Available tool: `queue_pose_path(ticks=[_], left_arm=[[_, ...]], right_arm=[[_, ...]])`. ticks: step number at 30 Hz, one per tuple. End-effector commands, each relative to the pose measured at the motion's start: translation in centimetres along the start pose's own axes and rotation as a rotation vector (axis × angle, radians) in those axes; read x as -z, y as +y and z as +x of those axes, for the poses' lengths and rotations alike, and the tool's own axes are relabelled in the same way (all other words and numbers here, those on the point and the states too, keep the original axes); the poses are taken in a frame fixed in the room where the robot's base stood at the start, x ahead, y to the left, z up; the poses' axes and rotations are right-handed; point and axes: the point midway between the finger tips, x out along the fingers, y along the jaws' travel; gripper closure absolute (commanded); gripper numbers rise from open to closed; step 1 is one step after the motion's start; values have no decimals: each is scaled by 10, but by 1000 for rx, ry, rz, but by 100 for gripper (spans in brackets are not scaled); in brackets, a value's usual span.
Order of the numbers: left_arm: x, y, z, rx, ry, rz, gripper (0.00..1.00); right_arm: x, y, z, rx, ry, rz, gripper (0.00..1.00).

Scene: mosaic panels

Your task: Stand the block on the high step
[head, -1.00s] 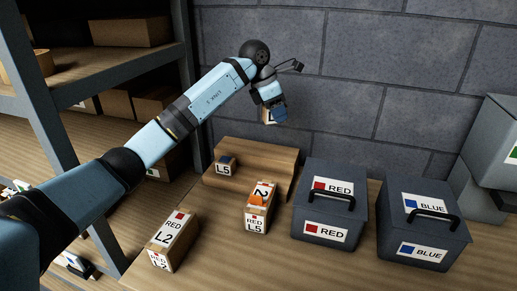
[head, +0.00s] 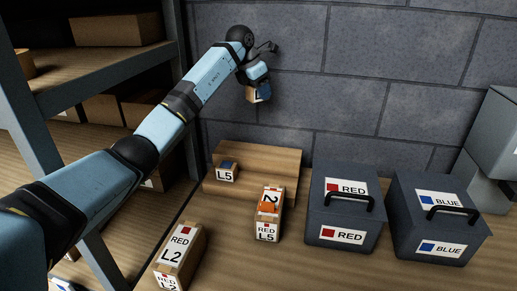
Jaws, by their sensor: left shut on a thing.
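A small block (head: 262,94) with a blue patch and a pale labelled side hangs in my left gripper (head: 257,84), partly hidden by the fingers. My left gripper is shut on it, in the air in front of the grey wall. The wooden step piece (head: 275,182) stands below, against the wall, with its high step (head: 265,158) at the back. The high step is bare. My right gripper is not in view.
Dark lidded RED (head: 342,215) and BLUE (head: 435,225) bins stand at the right. A shelf rack (head: 115,55) stands at the left.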

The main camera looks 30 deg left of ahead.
Motion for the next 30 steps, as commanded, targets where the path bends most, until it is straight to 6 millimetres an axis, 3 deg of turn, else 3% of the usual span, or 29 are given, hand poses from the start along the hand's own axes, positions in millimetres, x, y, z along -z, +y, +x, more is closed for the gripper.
queue_pose_path(ticks=[9, 15, 23, 30], left_arm=[[33, -1, 80, 4, 4, -2, 77], [50, -1, 120, 3, 3, 0, 77], [58, -1, 139, 1, 2, 0, 77], [71, -1, 170, 2, 2, -1, 77]], right_arm=[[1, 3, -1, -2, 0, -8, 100], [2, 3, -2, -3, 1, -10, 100], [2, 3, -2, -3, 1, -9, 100], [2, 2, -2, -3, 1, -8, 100]])
